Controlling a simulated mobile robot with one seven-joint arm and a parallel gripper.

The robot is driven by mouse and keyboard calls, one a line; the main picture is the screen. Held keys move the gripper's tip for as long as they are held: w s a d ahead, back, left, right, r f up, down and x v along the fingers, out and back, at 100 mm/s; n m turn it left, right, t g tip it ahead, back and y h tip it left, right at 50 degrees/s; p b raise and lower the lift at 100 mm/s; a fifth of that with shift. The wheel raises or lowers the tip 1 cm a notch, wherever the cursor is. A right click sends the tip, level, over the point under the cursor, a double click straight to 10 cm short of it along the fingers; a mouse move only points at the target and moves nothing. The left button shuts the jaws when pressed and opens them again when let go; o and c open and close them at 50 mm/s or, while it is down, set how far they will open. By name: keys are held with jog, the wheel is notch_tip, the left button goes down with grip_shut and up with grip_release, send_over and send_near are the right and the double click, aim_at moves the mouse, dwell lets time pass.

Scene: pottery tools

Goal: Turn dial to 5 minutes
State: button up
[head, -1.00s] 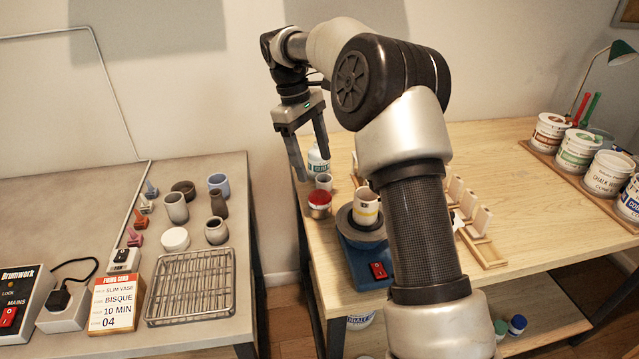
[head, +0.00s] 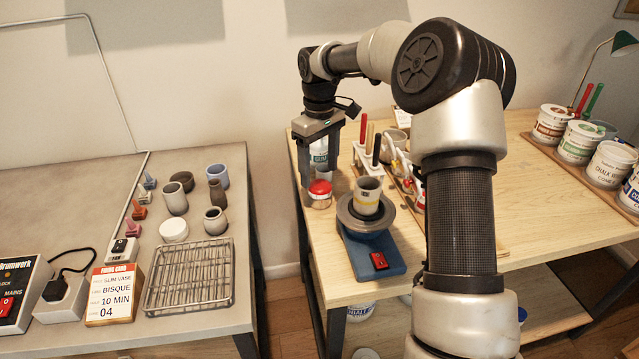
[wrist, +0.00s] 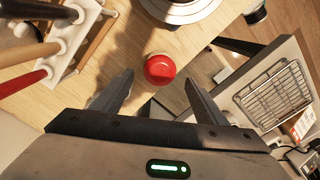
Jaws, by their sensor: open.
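A small round thing with a red top and a pale metallic body (head: 320,194) stands on the wooden table near its left edge. It may be the dial, but I see no minute marks or pointer on it. In the wrist view its red top (wrist: 160,69) shows in line with the gap between my fingertips. My gripper (head: 319,177) is open and empty, pointing down close to the red-topped thing. The wrist view also shows my gripper (wrist: 158,78) with its fingers spread wide. The exact height of the fingertips above the table is hard to tell.
A tool rack (head: 367,155) and a white bottle (head: 318,150) are behind. On the left table are a wire rack (head: 190,278), several pots and a firing card (head: 112,293) reading 10 MIN.

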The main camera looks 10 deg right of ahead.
aim_at(319, 184)
jog(key=shift+f, duration=2.1)
jog(key=c, duration=1.1)
jog(key=shift+r+m, duration=0.15)
jog(key=shift+m, duration=0.45)
jog(key=o, duration=1.1)
